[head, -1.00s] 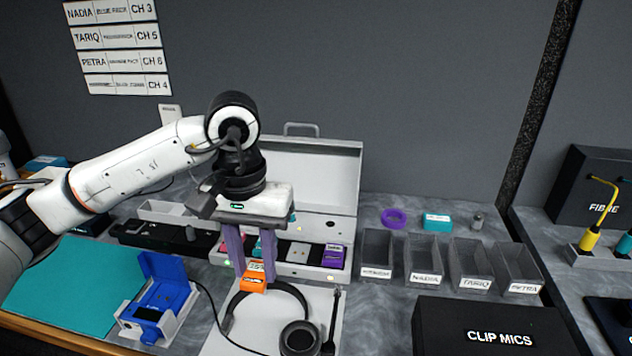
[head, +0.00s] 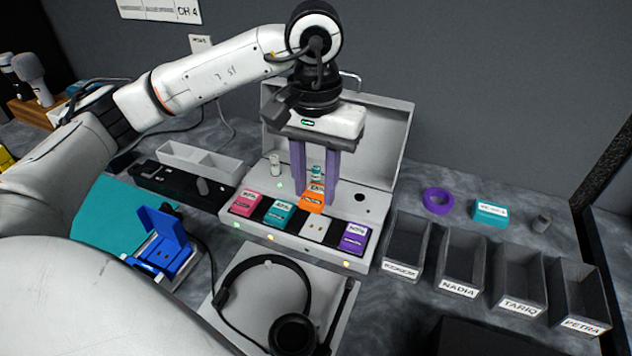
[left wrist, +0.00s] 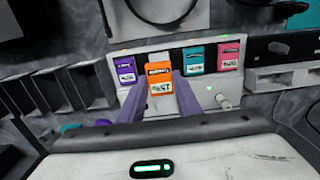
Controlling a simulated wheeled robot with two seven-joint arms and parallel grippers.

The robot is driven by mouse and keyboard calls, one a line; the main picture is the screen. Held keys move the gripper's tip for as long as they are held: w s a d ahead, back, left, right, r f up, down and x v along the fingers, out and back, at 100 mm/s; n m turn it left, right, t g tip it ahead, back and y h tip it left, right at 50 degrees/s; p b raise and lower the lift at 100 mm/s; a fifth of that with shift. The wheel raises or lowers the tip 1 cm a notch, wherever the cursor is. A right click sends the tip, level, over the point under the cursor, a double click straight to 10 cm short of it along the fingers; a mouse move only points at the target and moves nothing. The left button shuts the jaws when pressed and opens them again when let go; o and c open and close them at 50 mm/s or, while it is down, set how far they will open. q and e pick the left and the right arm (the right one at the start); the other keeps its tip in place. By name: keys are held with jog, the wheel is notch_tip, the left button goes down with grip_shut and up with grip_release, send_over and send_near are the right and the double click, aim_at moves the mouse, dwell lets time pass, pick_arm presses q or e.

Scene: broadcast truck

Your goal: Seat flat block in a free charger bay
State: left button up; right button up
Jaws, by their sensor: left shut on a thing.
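My left gripper (head: 314,190) points down and is shut on an orange flat block with a white label (head: 311,203). The left wrist view shows the orange block (left wrist: 159,76) between the two purple fingers. The charger (head: 346,263) is a pale case with its lid raised. Pink (head: 244,203), teal (head: 280,213) and purple (head: 354,238) blocks sit in its bays. A bare bay (head: 316,228) with small gold contacts lies between teal and purple. The orange block is over the charger, just behind this bay; its exact height is unclear. My right gripper is not in view.
A headset (head: 292,332) lies on a pale pad in front of the charger. A blue device in a cradle (head: 163,245) stands to the left. Labelled grey bins (head: 461,262) stand to the right. The raised lid (head: 385,135) stands behind my gripper.

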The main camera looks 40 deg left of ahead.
aim_at(316, 194)
pick_arm(q)
jog(key=shift+f+b, duration=2.1)
jog(key=shift+f, duration=0.3)
jog(key=shift+f+b, duration=0.4)
jog(key=shift+f, duration=0.15)
jog(key=shift+b, duration=0.7)
jog(key=shift+f+b, duration=0.7)
jog(key=shift+b, duration=0.05)
jog(key=o, duration=1)
